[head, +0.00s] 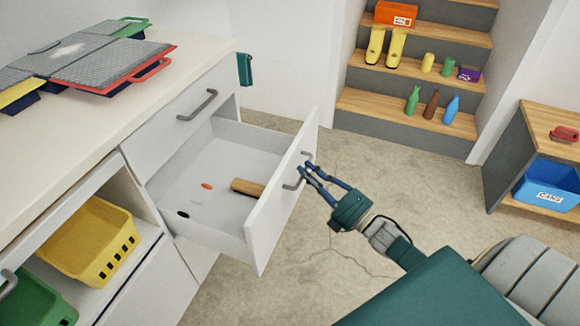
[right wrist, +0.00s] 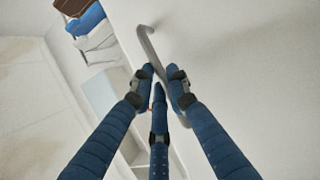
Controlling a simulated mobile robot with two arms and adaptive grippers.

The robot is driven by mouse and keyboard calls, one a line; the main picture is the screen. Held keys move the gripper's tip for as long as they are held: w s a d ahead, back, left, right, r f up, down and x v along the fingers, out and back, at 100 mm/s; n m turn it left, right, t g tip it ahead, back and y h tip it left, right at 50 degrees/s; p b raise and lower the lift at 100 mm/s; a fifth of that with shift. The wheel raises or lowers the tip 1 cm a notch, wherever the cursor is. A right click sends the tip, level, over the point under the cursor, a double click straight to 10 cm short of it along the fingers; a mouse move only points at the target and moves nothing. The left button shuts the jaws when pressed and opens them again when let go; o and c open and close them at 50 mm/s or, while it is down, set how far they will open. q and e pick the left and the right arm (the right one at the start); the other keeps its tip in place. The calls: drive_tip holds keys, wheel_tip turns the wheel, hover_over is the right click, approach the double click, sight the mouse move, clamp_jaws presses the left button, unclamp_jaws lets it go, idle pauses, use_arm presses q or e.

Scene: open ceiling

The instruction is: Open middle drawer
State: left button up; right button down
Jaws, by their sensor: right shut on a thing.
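The middle drawer (head: 222,165) of the white cabinet stands pulled well out, its inside showing. A wooden block-like item (head: 247,187), a small orange item (head: 207,186) and a small dark item (head: 183,214) lie in it. The curved grey handle (head: 297,176) is on the drawer front. My right gripper (head: 308,172) is at this handle with its blue fingers shut on it. In the right wrist view the fingers close around the lower part of the handle (right wrist: 147,45). My left gripper is not in view.
The drawer above (head: 190,110) is shut. A yellow basket (head: 90,240) and a green bin (head: 35,302) sit in the open shelf at lower left. Steps (head: 380,107) with bottles and boots stand behind. The floor right of the drawer is mostly clear.

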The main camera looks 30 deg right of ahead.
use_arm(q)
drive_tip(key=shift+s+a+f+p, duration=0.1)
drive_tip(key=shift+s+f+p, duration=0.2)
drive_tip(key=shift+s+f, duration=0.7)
use_arm(e)
drive_tip(key=shift+s+d+f, duration=0.1)
drive_tip(key=shift+s+d, duration=0.55)
drive_tip(key=shift+s, duration=0.2)
drive_tip(key=shift+s+d, duration=0.65)
drive_tip(key=shift+s, duration=0.2)
drive_tip(key=c, duration=1.7)
unclamp_jaws()
drive_tip(key=shift+o, duration=0.2)
drive_tip(key=v, duration=1.2)
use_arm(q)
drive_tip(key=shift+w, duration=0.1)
